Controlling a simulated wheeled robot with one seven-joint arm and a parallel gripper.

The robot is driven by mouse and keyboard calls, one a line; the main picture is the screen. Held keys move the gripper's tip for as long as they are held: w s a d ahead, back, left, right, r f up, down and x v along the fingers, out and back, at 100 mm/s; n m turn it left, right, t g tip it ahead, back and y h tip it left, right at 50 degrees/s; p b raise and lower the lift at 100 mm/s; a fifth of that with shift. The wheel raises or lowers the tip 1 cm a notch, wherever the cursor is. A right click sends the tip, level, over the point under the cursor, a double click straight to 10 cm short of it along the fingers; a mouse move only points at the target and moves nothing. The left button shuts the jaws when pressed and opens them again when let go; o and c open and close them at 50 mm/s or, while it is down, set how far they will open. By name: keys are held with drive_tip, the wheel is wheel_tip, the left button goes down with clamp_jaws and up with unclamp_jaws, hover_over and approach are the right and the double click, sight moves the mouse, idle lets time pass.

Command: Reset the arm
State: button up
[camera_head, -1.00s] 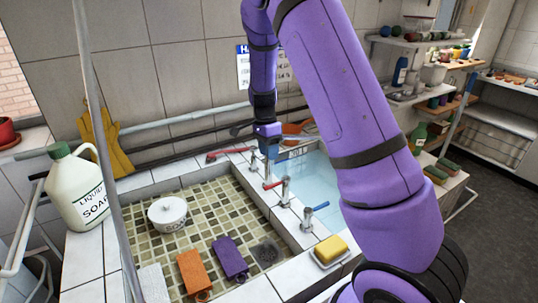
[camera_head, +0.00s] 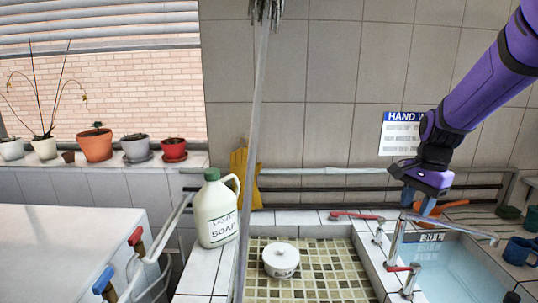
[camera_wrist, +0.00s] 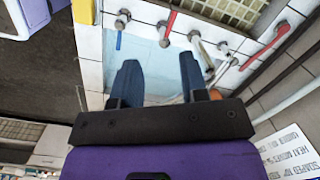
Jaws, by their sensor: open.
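My arm is purple and comes in from the upper right in the head view. My gripper (camera_head: 419,203) points down over the sink's divider and the left side of the water-filled basin. Its two blue fingers are apart with nothing between them. In the wrist view my gripper (camera_wrist: 160,82) shows the same open fingers above the blue water (camera_wrist: 148,72). I cannot tell its exact height above the taps.
A tap (camera_head: 397,243) with a red handle stands below my gripper. A grey pole (camera_head: 255,150) crosses the view. Flowerpots (camera_head: 95,145) line the sill.

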drive_tip(key=s+a+r+n+t, duration=0.1)
drive_tip(key=s+r+n, duration=0.3)
drive_tip(key=s, duration=0.4)
drive_tip(key=s+a+r+n+t, duration=0.2)
drive_tip(key=s+r+n, duration=0.2)
drive_tip(key=s, duration=0.4)
drive_tip(key=s+a+r+n+t+h, duration=0.1)
drive_tip(key=s+r+n, duration=0.3)
drive_tip(key=s, duration=0.4)
drive_tip(key=shift+a+r+n+t, duration=0.2)
drive_tip(key=shift+n+t, duration=0.1)
drive_tip(key=shift+t, duration=0.3)
